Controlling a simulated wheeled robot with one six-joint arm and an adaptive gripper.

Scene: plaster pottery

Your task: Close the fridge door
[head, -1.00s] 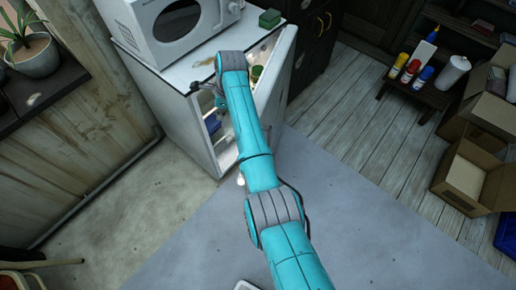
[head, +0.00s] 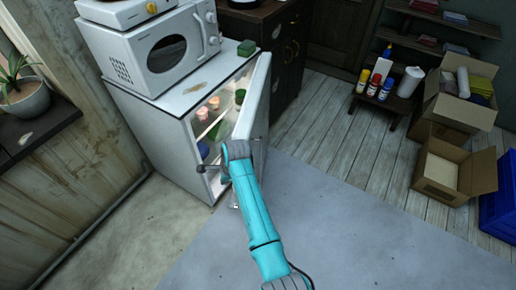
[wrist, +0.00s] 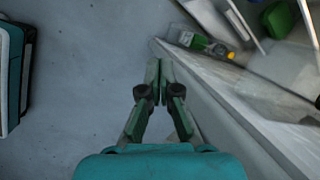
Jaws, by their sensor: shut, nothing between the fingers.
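The white fridge (head: 153,135) stands below the microwave. Its door (head: 258,100) is ajar on the right side, with lit shelves and food visible inside. My arm reaches to the lower part of the opening in the head view and hides my gripper there. In the wrist view my gripper (wrist: 160,64) is shut and empty. Its fingertips overlap the pale slanting edge of the door (wrist: 215,112) in the picture. I cannot tell whether they touch it. A green bottle with a yellow cap (wrist: 194,40) lies beyond that edge.
A dark cabinet (head: 285,40) stands behind the door. Cardboard boxes (head: 450,172) are at the right. The grey floor (head: 330,230) in front is clear.

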